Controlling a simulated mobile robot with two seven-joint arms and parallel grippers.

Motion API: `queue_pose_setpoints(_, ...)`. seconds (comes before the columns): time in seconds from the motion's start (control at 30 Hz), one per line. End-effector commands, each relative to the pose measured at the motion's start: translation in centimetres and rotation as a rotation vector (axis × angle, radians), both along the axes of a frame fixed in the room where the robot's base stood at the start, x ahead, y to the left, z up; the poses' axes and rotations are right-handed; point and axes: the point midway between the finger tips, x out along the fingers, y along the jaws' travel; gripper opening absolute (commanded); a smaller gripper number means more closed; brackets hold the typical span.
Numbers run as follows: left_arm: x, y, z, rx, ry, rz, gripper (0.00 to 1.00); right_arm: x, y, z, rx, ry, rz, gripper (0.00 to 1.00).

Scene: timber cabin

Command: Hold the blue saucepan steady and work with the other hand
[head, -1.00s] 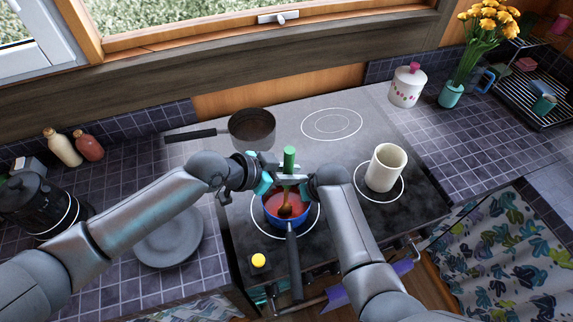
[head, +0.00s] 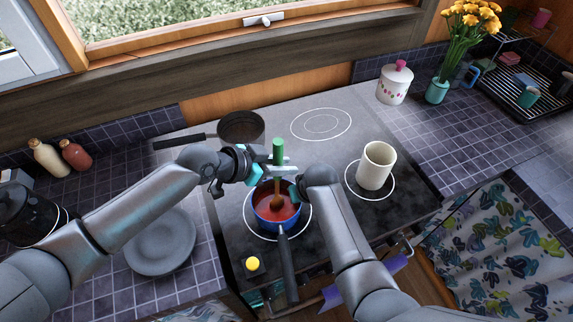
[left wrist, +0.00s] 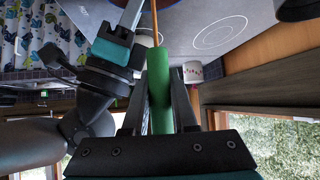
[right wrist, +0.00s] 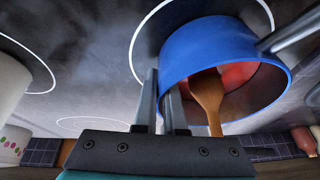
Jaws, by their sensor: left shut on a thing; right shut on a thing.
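The blue saucepan (head: 262,224) stands on the front left burner ring, with red liquid (head: 285,211) inside and its dark handle (head: 287,265) toward the front. My right gripper (head: 294,190) is shut on the pan's rim at its far right side; the right wrist view shows the blue wall (right wrist: 200,52) at the fingers (right wrist: 163,92). My left gripper (head: 275,170) is shut on the green handle (head: 278,150) of a wooden spoon. The spoon is roughly upright, its wooden head (head: 277,201) inside the pan. The left wrist view shows the green handle (left wrist: 160,88) between the fingers.
A dark pan (head: 241,126) stands on the back left of the hob (head: 268,105). A cream mug (head: 376,166) stands on the right ring. A grey plate (head: 160,243) lies on the left counter. The back right ring is clear.

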Motion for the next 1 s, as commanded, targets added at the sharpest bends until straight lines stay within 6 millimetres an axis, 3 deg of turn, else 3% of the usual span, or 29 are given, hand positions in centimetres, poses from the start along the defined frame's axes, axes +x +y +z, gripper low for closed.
queue_pose_setpoints(0.8, -0.1, -0.4, 6.2, -0.003, 0.003, -0.006, 0.0, 0.2, -0.4, 0.1, -0.005, -0.004, -0.007, 0.0)
queue_pose_setpoints(1.0, -0.2, -0.4, 6.8, -0.003, 0.005, -0.004, 0.0, 0.3, -0.4, 0.1, -0.006, -0.004, -0.007, 0.0)
